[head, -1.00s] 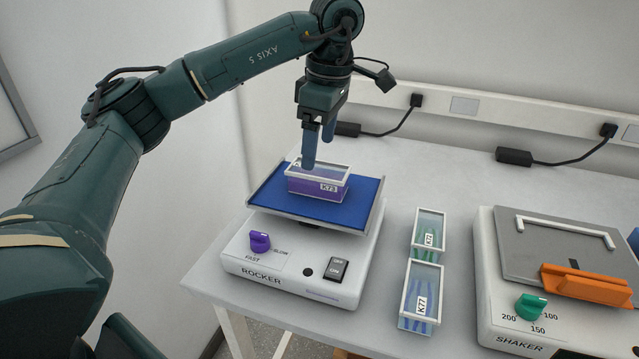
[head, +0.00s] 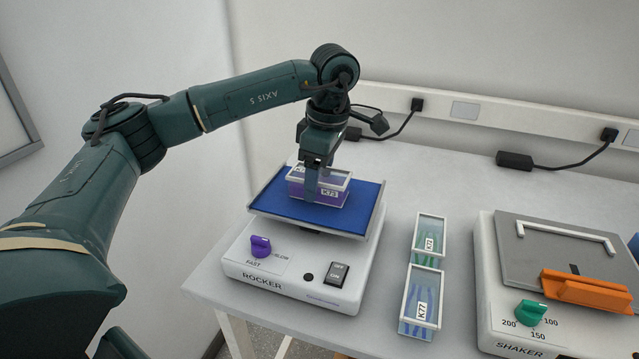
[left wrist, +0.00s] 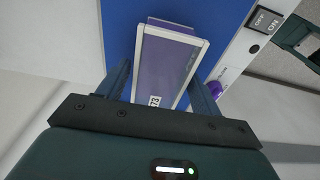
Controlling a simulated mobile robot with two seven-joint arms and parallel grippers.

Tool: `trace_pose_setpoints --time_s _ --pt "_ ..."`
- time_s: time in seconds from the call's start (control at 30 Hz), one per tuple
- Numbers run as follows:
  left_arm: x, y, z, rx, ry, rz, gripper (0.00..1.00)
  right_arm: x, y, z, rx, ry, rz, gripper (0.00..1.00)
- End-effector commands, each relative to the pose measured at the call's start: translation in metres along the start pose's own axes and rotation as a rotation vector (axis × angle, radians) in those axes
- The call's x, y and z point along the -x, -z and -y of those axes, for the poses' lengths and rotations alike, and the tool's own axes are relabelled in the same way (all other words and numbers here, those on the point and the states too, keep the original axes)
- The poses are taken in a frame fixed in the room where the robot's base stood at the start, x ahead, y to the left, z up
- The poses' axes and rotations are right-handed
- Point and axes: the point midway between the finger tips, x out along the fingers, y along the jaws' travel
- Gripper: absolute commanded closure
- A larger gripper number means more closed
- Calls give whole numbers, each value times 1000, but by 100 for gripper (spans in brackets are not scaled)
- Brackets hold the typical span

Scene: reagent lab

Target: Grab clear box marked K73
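The clear box marked K73 (head: 335,201), with a white-rimmed top and purple contents, sits on the blue platform (head: 366,215) of the rocker. In the left wrist view the box (left wrist: 168,65) lies between my fingers, its K73 label partly visible near the palm. My left gripper (head: 312,185) points down over the box, one finger in front of its near side. In the left wrist view the left gripper (left wrist: 162,90) has its fingers spread, one along each side of the box. Firm contact on both sides cannot be made out. My right gripper is not in view.
The rocker (head: 290,275) has a purple knob and a switch in front. Two clear boxes, K72 (head: 429,238) and K77 (head: 421,300), stand to its right. The shaker (head: 510,330), with an orange clamp (head: 585,290), is farther right. Cables run along the wall behind.

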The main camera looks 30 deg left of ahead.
Motion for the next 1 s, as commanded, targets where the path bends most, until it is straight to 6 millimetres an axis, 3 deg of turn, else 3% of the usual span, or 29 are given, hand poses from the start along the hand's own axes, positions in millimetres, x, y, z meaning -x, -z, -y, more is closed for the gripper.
trace_pose_setpoints --time_s 0.5,0.77,1.0 --pt "1 0 0 0 -1 1 77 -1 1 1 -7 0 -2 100" --pt "6 0 0 0 -3 2 79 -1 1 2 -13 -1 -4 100" --pt "49 5 -1 0 -5 3 79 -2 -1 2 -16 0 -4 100"
